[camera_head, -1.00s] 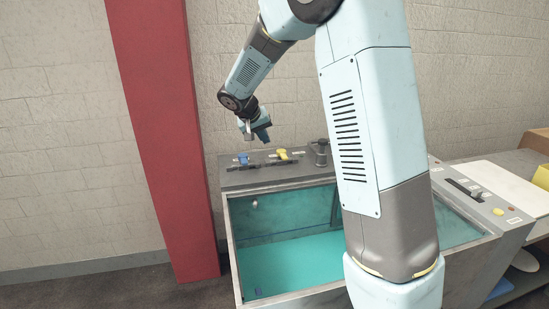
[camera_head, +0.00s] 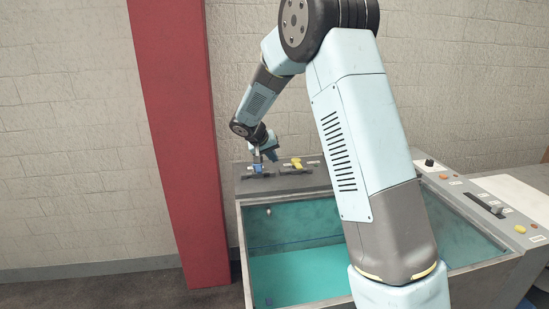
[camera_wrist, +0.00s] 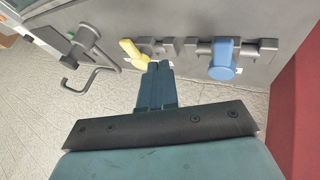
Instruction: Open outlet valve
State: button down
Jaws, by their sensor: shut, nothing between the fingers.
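Two valve handles sit on the dark panel at the back of the tank: a blue one (camera_head: 257,169) on the left and a yellow one (camera_head: 296,163) to its right. In the wrist view their order is reversed, with the blue handle (camera_wrist: 224,60) right and the yellow handle (camera_wrist: 133,53) left. No label shows which is the outlet valve. My gripper (camera_wrist: 160,66) is shut and empty, its fingertips between the two handles in the wrist view, nearer the yellow. I cannot tell whether it touches anything. In the head view the gripper (camera_head: 262,155) is near the blue handle.
The glass-sided tank (camera_head: 243,225) holds turquoise liquid below the panel. A red column (camera_head: 190,150) stands close to its left. A control ledge (camera_head: 480,203) with knobs runs along the right.

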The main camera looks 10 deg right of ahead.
aim_at(297, 166)
jog(key=x, duration=0.7)
jog(key=shift+w+d+f, duration=0.15)
jog(key=shift+f, duration=0.15)
jog(key=shift+d, duration=2)
jog(key=shift+a, duration=0.25)
jog(key=shift+d, duration=0.2)
